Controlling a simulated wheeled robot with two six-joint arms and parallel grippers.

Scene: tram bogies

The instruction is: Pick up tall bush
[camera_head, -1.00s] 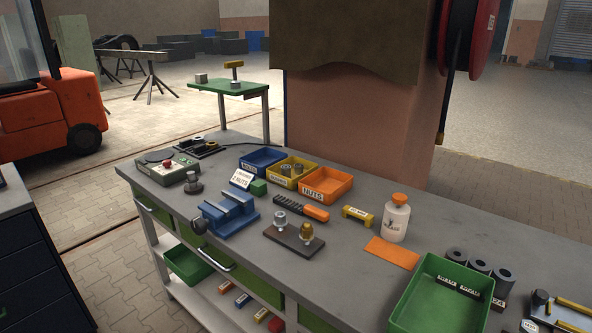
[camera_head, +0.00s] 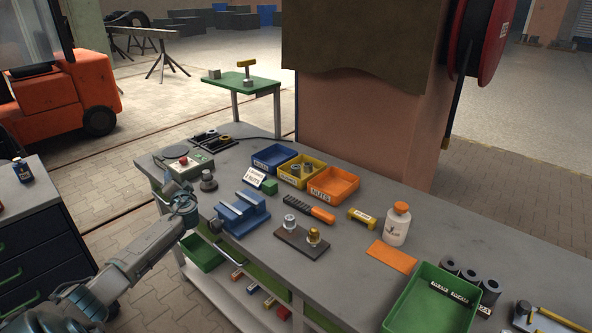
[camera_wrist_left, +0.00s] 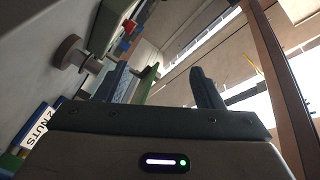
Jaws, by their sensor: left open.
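Several dark grey hollow cylinders, which look like bushes (camera_head: 467,277), stand in a row behind the green tray (camera_head: 466,317) at the right of the bench. Smaller grey ring-like parts lie in the yellow bin (camera_head: 313,176). I cannot tell which part is the tall bush. My left gripper (camera_head: 180,187) is at the bench's left end, beside the blue vise (camera_head: 242,214) and far from the dark cylinders. In the left wrist view its fingers (camera_wrist_left: 163,86) are apart with nothing held. A round grey flanged part (camera_wrist_left: 70,52) shows to their left. My right gripper is not in view.
On the bench (camera_head: 350,285) are a blue bin (camera_head: 273,158), an orange bin (camera_head: 334,186), a white bottle (camera_head: 397,225), an orange mat (camera_head: 391,257) and a brown fixture board (camera_head: 301,243). A pillar (camera_head: 365,130) rises behind. A dark drawer cabinet (camera_head: 40,240) stands left.

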